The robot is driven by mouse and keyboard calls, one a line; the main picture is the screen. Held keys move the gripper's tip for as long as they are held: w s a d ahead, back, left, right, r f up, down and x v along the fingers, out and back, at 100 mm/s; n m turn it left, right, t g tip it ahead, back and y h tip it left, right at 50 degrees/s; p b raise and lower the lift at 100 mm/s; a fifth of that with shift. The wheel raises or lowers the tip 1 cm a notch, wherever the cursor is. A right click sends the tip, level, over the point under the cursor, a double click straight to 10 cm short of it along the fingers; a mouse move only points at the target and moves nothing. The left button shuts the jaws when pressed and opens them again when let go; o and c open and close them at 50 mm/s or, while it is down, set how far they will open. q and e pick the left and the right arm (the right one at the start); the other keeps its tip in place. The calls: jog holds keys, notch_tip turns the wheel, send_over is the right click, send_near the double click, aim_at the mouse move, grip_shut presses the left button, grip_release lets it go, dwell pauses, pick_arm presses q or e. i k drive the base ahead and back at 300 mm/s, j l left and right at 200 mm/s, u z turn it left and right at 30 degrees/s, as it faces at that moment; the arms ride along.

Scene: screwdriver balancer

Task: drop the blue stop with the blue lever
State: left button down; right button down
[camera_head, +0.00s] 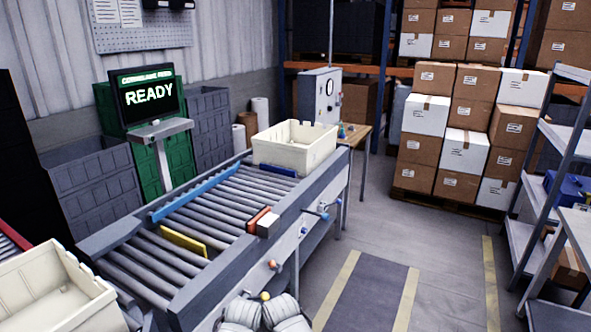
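A short blue plate (278,170) stands up across the rollers at the conveyor's far end, right against or just in front of a cream tote (294,146). A longer blue bar (197,191) lies along the left part of the rollers; which of the two is the blue stop I cannot tell for sure. The blue lever (323,212) sticks out from the conveyor's right side, near its far end. Two grey rounded parts of mine show at the bottom edge. No gripper fingers are visible, and nothing touches the lever.
The roller conveyor (160,278) also carries a yellow plate (183,242) and a red plate (259,218) beside a pale block (268,225). A yellow knob (265,296) is near the bottom. A monitor (148,97) reads READY. Another cream tote (55,295) sits lower left.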

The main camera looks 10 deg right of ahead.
aim_at(339, 201)
jog(key=i+l, duration=0.55)
jog(key=i, duration=0.15)
jog(key=i+l, duration=0.55)
jog(key=i, duration=0.15)
jog(key=i+l, duration=0.55)
jog(key=i, duration=0.2)
jog(key=i+l, duration=0.55)
jog(key=i, duration=0.15)
